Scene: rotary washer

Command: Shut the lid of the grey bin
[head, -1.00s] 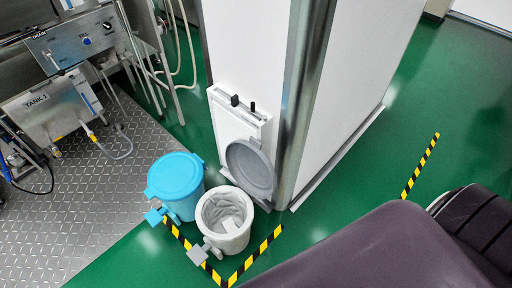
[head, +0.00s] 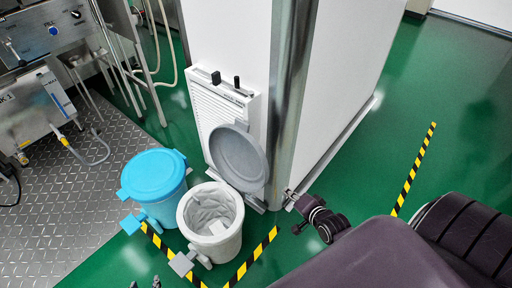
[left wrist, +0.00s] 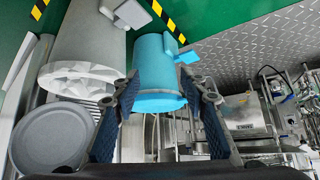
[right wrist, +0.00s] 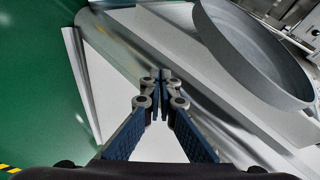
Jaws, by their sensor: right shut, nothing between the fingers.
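The grey bin (head: 212,240) stands on the green floor with its opening up and a pale liner inside. Its round grey lid (head: 238,157) is open, tilted up beside the pillar. My right gripper (head: 290,198) is shut and empty, just right of the lid. In the right wrist view, the right fingertips (right wrist: 160,75) are together and the lid (right wrist: 255,60) is at upper right, apart from them. My left gripper (head: 145,284) barely shows at the bottom edge. In the left wrist view it is open and empty (left wrist: 160,105), with the grey bin (left wrist: 85,45) and lid (left wrist: 45,135) to its left.
A blue bin (head: 155,178) with its lid shut stands left of the grey bin. A metal-edged white pillar (head: 290,100) rises behind the lid. Steel tank equipment (head: 40,110) is at the left. Yellow-black tape (head: 250,258) marks the floor. Green floor is free at the right.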

